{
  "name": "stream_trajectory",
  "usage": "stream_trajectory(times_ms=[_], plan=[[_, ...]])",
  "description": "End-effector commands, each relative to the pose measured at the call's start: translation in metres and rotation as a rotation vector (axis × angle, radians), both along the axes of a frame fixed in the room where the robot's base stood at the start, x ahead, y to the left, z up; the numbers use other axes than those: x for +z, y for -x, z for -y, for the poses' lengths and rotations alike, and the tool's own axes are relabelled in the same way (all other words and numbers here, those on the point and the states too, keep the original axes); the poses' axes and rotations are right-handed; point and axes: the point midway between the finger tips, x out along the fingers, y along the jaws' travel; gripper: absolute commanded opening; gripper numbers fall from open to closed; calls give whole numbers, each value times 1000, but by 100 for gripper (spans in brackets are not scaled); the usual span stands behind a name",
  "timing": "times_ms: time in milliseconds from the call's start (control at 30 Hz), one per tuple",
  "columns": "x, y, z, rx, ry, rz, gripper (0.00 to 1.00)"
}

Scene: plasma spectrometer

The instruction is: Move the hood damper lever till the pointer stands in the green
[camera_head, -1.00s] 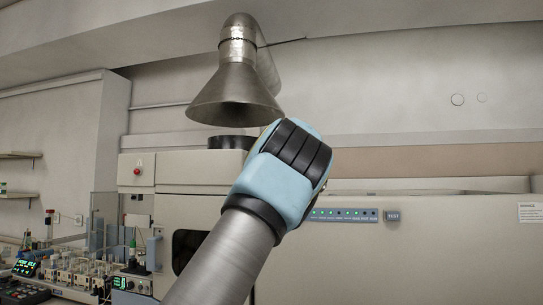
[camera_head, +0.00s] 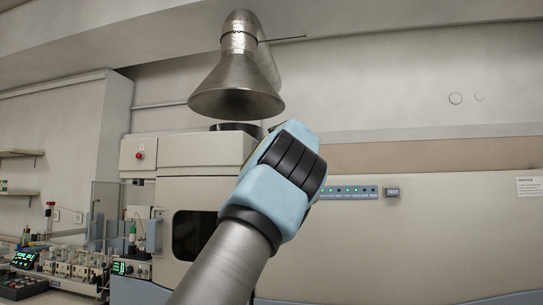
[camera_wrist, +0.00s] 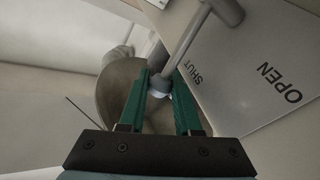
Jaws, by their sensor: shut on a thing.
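My gripper (camera_wrist: 161,96) has green fingers closed around the grey knob (camera_wrist: 160,86) of the damper lever in the wrist view. The lever's rod (camera_wrist: 187,45) runs from the knob up and right to a round grey pivot (camera_wrist: 228,8). The pale plate (camera_wrist: 245,75) beside it reads SHUT near the knob and OPEN farther right. In the head view my blue and black wrist (camera_head: 280,180) hides the fingers and lever. The metal hood (camera_head: 237,85) hangs behind, above and left. I cannot make out a pointer on a scale or a green zone.
A thin dark rod (camera_head: 286,38) sticks out right from the hood duct. The long instrument cabinet (camera_head: 430,235) stands behind my arm, with a row of lights and a TEST button (camera_head: 393,193). Bench equipment (camera_head: 85,268) stands at lower left.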

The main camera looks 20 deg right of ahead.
Motion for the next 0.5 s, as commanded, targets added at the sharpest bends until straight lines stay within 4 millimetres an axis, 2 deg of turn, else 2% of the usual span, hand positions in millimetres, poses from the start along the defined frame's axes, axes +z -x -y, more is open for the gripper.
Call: stream_trajectory(times_ms=[33,500], plan=[[-12,2,-1,1,8,20,0],[-15,17,-10,2,101,192,0]])
